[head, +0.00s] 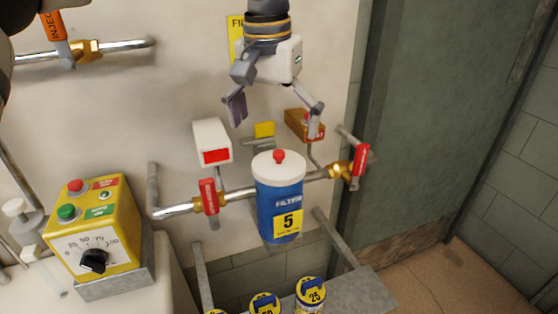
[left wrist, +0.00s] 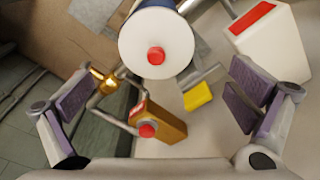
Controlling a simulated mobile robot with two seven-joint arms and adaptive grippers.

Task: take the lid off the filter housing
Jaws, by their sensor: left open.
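The filter housing (head: 279,208) is a blue cylinder with a yellow label marked 5, set in a pipe line on the wall. Its white lid (head: 264,168) with a red knob (head: 279,156) is on top of it. My left gripper (head: 275,116) is open and empty, above the lid and apart from it. In the left wrist view the lid (left wrist: 135,38) and its red knob (left wrist: 156,55) lie beyond the fingers, toward the top of the picture. My right gripper is not in view.
Red-handled valves (head: 208,196) and (head: 361,160) flank the housing. A white box with a red panel (head: 212,142) and an orange-brown box (head: 304,125) are on the wall behind. A yellow control box (head: 97,235) stands left. Several labelled canisters (head: 310,292) stand below on a grey shelf (head: 362,293).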

